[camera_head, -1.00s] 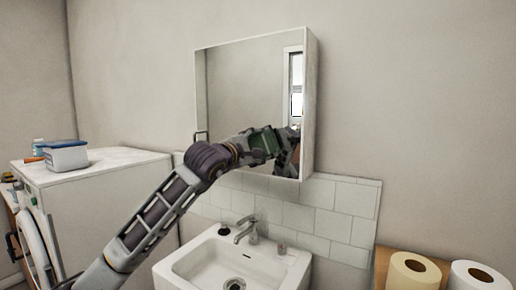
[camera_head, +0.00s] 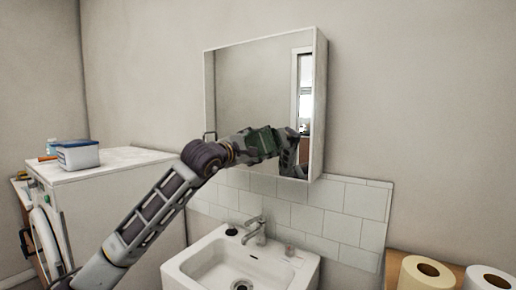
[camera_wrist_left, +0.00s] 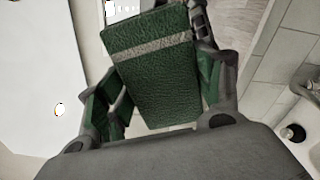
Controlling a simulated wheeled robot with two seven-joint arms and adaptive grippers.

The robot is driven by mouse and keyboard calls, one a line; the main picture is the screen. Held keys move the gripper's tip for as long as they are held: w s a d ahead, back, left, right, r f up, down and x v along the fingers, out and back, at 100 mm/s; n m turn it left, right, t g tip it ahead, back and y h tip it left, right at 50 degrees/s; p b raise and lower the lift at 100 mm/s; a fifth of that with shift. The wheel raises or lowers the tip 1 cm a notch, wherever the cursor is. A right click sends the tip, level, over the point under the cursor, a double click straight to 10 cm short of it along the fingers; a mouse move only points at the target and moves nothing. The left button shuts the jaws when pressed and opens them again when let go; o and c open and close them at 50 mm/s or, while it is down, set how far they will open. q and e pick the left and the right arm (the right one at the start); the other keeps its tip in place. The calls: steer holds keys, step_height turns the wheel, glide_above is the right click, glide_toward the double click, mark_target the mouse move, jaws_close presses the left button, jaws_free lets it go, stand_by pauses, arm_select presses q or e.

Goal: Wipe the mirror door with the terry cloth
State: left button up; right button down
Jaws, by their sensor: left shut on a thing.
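The mirror door (camera_head: 245,95) is the front of a white wall cabinet above the sink. My left gripper (camera_head: 262,143) is at its lower middle and is shut on the green terry cloth (camera_wrist_left: 155,75). The cloth is a folded dark green pad with a pale stripe, filling the space between the fingers in the left wrist view. In the head view the cloth (camera_head: 266,140) is at or very near the glass, and I cannot tell whether it touches. The mirror reflects my arm just right of the gripper. My right gripper is not in view.
A white sink (camera_head: 205,268) with a chrome faucet (camera_head: 257,230) is below the cabinet. A white washing machine (camera_head: 105,180) at the left carries a blue-lidded tub (camera_head: 78,154). Toilet paper rolls (camera_head: 428,271) stand at the lower right. White tiles (camera_head: 315,220) back the sink.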

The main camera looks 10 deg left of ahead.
arm_select(q)
steer(key=shift+a, duration=0.2)
stand_by(0.3)
steer(key=shift+w+a, duration=0.4)
steer(key=shift+a, duration=0.45)
steer(key=shift+w+a, duration=0.4)
steer(key=shift+a, duration=0.45)
